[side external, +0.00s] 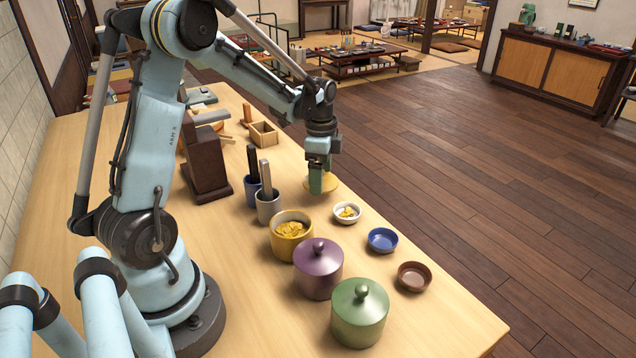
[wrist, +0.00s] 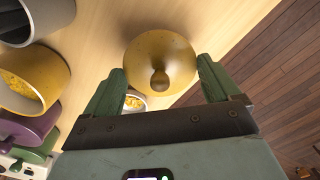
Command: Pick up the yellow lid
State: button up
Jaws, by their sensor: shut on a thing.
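The yellow lid (side external: 331,185) is a round disc at the far right part of the table, partly hidden by my gripper (side external: 317,184). In the wrist view the lid (wrist: 160,45) lies between the two green fingers, with its small round knob facing the camera. My gripper is shut on the lid, one finger at each side of its rim. The lid looks near the tabletop; I cannot tell whether it touches it. The yellow pot (side external: 281,241) stands uncovered nearer the camera, with yellow food inside.
A purple lidded pot (side external: 318,276) and a green lidded pot (side external: 360,322) stand in front. Small bowls, white (side external: 347,220), blue (side external: 382,246) and brown (side external: 414,283), line the right edge. A grey cup (side external: 268,209) with a utensil and a dark stand (side external: 205,165) are left.

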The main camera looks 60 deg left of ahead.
jog(key=s+d+r, duration=0.1)
jog(key=d+r, duration=0.7)
jog(key=d, duration=0.3)
jog(key=s+r, duration=0.2)
jog(key=s, duration=1.1)
jog(key=shift+w+d+f, duration=0.1)
jog(key=shift+d+f, duration=0.1)
jog(key=shift+f, duration=1.3)
jog(key=shift+d+f, duration=0.2)
jog(key=shift+f, duration=1.25)
jog(key=shift+f, duration=0.2)
jog(key=o, duration=0.8)
jog(key=shift+r, duration=3.5)
